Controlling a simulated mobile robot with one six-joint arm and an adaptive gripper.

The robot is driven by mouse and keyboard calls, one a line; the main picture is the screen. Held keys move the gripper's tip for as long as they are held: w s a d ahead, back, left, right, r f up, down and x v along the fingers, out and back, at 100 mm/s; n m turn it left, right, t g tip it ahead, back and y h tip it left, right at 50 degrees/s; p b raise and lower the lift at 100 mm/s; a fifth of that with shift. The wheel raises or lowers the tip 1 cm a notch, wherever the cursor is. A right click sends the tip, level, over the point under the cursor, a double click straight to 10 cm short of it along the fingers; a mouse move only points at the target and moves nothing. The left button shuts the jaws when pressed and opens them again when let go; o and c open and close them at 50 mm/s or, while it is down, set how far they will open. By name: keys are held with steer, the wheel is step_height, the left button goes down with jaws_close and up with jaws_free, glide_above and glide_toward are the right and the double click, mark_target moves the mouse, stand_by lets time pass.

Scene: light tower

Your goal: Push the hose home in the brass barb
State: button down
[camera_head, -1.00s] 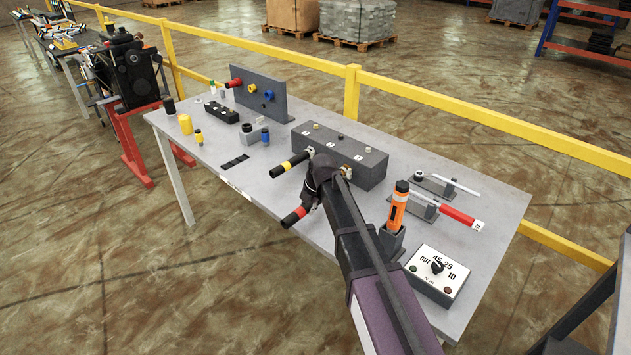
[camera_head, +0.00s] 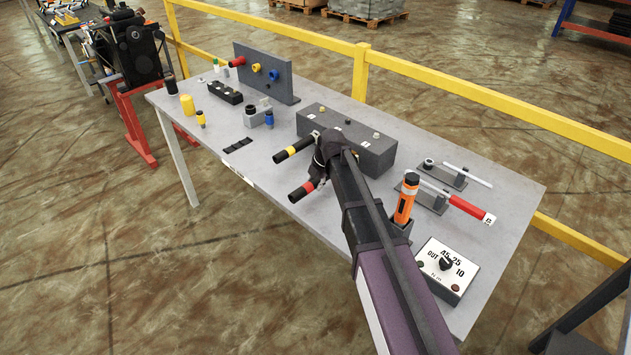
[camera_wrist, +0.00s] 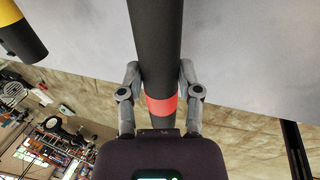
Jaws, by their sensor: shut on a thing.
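My gripper (camera_head: 328,166) is in front of the dark grey block (camera_head: 375,160) on the table. In the wrist view my gripper (camera_wrist: 160,75) is shut on a black hose (camera_wrist: 155,30) with a red band, one finger on each side. The hose's free end (camera_head: 300,192) points toward the table's front edge. Its far end is hidden behind my gripper and arm, so I cannot tell how it sits on the barb. A bit of brass (camera_head: 356,152) shows on the block beside my arm. A second hose (camera_head: 294,149), with a yellow band, meets the block's front at left.
An orange tool (camera_head: 405,200) stands in a holder right of my arm, near a white switch box (camera_head: 440,268). A grey panel (camera_head: 263,75) stands behind small parts at left. A yellow rail (camera_head: 480,90) runs behind the table. The table's front left is mostly clear.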

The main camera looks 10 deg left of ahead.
steer(key=shift+w, duration=0.15)
steer(key=shift+w+d, duration=1.4)
steer(key=shift+w, duration=0.3)
stand_by(0.3)
steer(key=shift+w+d, duration=0.65)
steer(key=shift+w, duration=0.2)
steer(key=shift+w+d, duration=0.6)
steer(key=shift+w, duration=0.2)
stand_by(1.3)
steer(key=shift+c, duration=1)
jaws_free()
steer(key=shift+s, duration=0.15)
steer(key=shift+s+a, duration=0.9)
steer(key=shift+s, duration=0.25)
steer(key=shift+s+a, duration=0.9)
steer(key=shift+s, duration=0.2)
steer(key=shift+s+a, duration=0.9)
steer(key=shift+s, duration=0.25)
